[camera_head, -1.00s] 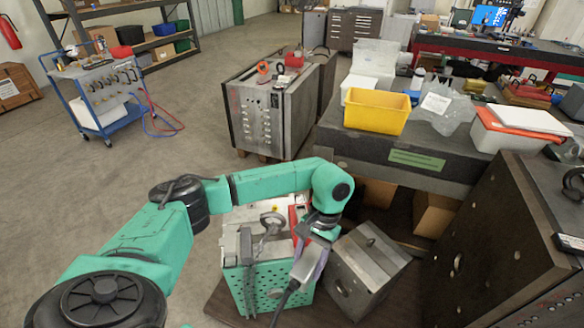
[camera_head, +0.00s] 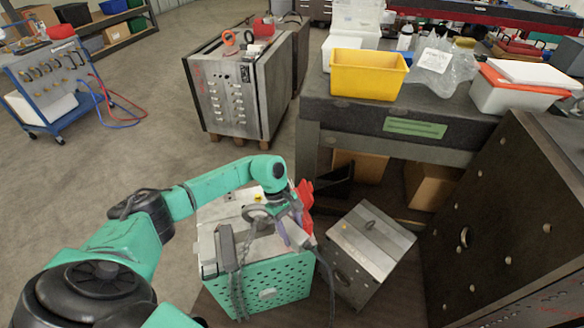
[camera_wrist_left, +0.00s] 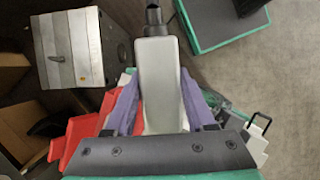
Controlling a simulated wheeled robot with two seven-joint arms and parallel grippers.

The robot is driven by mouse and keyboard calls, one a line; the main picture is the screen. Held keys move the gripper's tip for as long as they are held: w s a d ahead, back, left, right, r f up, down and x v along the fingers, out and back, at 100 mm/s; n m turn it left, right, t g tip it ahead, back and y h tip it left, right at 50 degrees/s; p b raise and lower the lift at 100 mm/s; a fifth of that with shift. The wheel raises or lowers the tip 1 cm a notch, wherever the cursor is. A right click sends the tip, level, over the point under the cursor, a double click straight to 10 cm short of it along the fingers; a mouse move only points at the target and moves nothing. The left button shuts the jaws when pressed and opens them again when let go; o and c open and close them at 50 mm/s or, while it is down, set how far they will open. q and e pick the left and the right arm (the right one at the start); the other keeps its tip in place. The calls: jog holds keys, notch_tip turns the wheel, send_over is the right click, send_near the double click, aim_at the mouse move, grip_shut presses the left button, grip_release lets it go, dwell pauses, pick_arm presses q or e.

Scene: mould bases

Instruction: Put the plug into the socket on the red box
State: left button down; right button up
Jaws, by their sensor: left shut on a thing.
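My left gripper (camera_head: 288,224) is shut on the plug (camera_head: 298,238). In the left wrist view the plug (camera_wrist_left: 160,78) is a grey block between the two purple fingers, with a black cable end at the top. In the head view its dark cable hangs down toward the front. The red box (camera_head: 306,194) shows just behind and right of the gripper, partly hidden by it. It appears as stepped red shapes in the left wrist view (camera_wrist_left: 80,132). I cannot make out its socket. My right gripper is not in view.
Below the gripper stands a light-topped case with a green perforated front (camera_head: 262,292), with a chain on it. A grey metal block (camera_head: 370,245) is to its right. A dark bench (camera_head: 345,112) with a yellow bin (camera_head: 368,75) stands behind. A big dark plate (camera_head: 500,220) blocks the right.

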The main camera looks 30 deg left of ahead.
pick_arm(q)
jog(key=w+a+r+n+t+y+b, duration=0.1)
jog(key=w+a+r+n+t+y, duration=0.3)
jog(key=n, duration=0.6)
jog(key=w+a+r+n+g+y+b, duration=0.1)
jog(key=w+r+n+b, duration=0.15)
jog(key=w+n, duration=0.6)
jog(key=w+a+r+n+t+y, duration=0.2)
jog(key=a+r+n+y, duration=0.15)
jog(key=n, duration=0.85)
jog(key=shift+h, duration=0.55)
jog(key=f+b, duration=0.2)
jog(key=f, duration=0.1)
jog(key=f+b, duration=0.2)
jog(key=f, duration=0.1)
jog(key=d+f+b, duration=0.1)
jog(key=f+b, duration=0.2)
jog(key=f, duration=0.1)
jog(key=shift+s, duration=0.1)
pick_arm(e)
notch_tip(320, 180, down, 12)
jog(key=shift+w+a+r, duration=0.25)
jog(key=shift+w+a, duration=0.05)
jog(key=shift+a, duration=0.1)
pick_arm(q)
jog(key=shift+a, duration=0.1)
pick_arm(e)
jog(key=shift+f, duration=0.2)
